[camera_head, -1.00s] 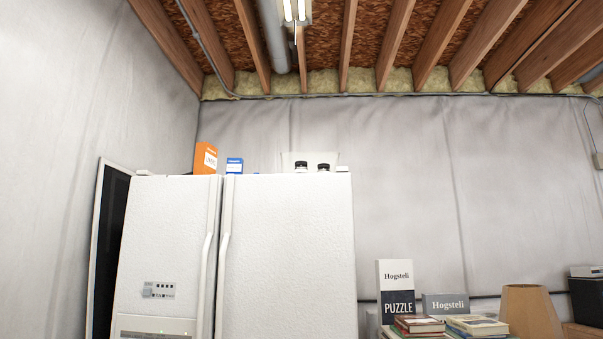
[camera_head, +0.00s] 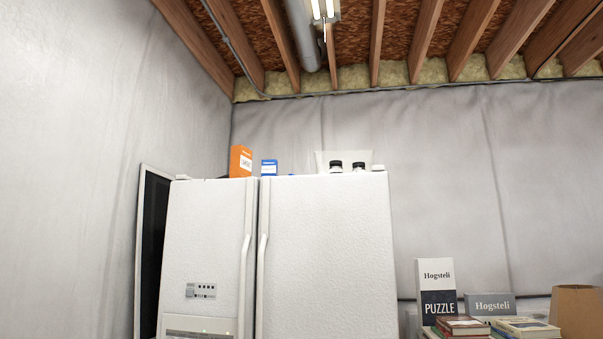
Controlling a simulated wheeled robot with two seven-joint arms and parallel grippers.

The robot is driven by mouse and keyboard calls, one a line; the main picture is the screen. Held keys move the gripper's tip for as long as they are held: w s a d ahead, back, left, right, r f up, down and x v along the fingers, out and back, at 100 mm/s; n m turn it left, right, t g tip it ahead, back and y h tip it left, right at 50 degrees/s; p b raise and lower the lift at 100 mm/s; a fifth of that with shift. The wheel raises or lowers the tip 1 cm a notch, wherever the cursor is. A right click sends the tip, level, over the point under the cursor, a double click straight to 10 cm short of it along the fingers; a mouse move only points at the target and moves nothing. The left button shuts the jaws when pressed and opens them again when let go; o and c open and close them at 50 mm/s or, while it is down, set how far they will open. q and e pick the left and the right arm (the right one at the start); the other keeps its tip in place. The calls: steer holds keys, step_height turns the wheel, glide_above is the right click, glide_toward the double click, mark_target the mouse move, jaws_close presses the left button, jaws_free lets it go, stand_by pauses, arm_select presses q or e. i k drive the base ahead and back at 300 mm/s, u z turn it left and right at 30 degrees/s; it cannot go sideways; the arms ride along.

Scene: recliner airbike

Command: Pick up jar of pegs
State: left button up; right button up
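No jar of pegs can be made out for certain. Two small dark-lidded jars stand side by side on top of the white refrigerator (camera_head: 325,260), the left jar (camera_head: 336,167) and the right jar (camera_head: 359,167). Their contents are too small to tell, and their lower parts are partly hidden by the refrigerator's top edge. Neither of my grippers is in view.
An orange box (camera_head: 240,161) and a blue box (camera_head: 269,167) also stand on the refrigerator. At the lower right are a puzzle box (camera_head: 437,290), a grey box (camera_head: 491,304), stacked books (camera_head: 463,326) and a brown object (camera_head: 577,312). A dark framed panel (camera_head: 152,250) stands left of the refrigerator.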

mark_target(335, 166)
steer(key=u, duration=0.3)
steer(key=i, duration=2.7)
